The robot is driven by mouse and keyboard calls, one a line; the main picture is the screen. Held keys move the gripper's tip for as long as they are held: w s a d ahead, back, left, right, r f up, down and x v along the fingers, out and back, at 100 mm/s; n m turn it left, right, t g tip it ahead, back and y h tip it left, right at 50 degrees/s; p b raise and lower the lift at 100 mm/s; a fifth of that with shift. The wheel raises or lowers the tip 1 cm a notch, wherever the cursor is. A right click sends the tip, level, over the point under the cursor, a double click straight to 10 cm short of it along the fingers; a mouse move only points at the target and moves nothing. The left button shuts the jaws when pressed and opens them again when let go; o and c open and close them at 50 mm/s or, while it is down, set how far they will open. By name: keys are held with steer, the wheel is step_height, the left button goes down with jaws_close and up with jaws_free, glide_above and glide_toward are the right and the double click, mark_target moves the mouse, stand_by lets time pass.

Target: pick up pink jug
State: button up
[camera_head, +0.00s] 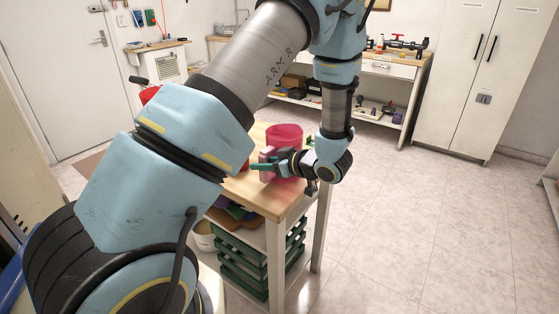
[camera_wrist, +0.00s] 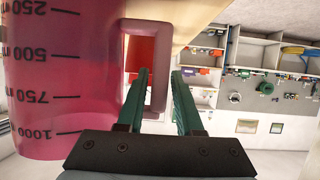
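The pink jug (camera_head: 284,135) stands on the wooden top of a small cart, partly hidden by my arm and gripper. In the wrist view the pink jug (camera_wrist: 60,85) fills the left side, with dark volume marks that appear upside down. Its pale pink handle (camera_wrist: 158,65) faces my gripper (camera_wrist: 161,80). My green fingers are apart, one on each side of the handle's outer bar, with the left finger at the handle's opening. I cannot tell whether they press on the bar. In the head view my gripper (camera_head: 266,160) is at the jug's near side.
The cart's wooden top (camera_head: 268,193) has a red object partly hidden behind my arm. Green crates (camera_head: 245,262) sit on its lower shelf. A workbench (camera_head: 390,68) with tools and white cabinets (camera_head: 470,80) stand at the back. The floor (camera_head: 430,220) to the right is clear.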

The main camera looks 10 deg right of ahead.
jaws_close()
stand_by(1.0)
